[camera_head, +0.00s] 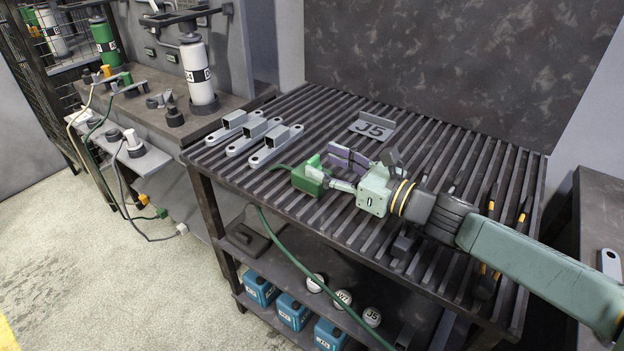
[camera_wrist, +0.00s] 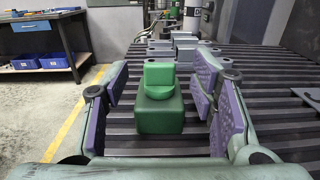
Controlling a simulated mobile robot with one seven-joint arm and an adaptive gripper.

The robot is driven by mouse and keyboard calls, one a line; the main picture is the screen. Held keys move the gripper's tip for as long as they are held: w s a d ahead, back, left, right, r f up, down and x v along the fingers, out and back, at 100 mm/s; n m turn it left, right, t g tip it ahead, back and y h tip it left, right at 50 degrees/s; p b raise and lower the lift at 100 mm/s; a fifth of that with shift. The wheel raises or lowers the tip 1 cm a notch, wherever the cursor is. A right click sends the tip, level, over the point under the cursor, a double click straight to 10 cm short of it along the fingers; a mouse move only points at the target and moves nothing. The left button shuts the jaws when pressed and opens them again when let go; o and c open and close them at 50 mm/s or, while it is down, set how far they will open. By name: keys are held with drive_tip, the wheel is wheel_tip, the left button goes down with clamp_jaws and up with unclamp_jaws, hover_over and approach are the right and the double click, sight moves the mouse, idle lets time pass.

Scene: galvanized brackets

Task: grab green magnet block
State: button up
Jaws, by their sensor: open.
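The green magnet block (camera_head: 310,176) lies on the slatted table near its front left edge in the head view. In the wrist view the green block (camera_wrist: 160,115) is a wide base with a round part and a smaller upright block on top. My gripper (camera_head: 338,172) is open, and its purple-padded fingers (camera_wrist: 155,100) stand on either side of the block, with gaps on both sides. The block appears between or just beyond the fingertips; exact depth is hard to tell.
Several galvanized brackets (camera_head: 262,139) lie on the slatted table (camera_head: 420,140) beyond the block. A green cable (camera_head: 290,255) hangs from near the block over the front edge. Blue containers (camera_head: 294,310) stand on the lower shelf.

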sight(315, 159)
drive_tip(key=x, duration=0.4)
drive_tip(key=shift+w, duration=0.1)
drive_tip(key=shift+c, duration=0.4)
clamp_jaws()
drive_tip(key=shift+r, duration=0.1)
idle(0.5)
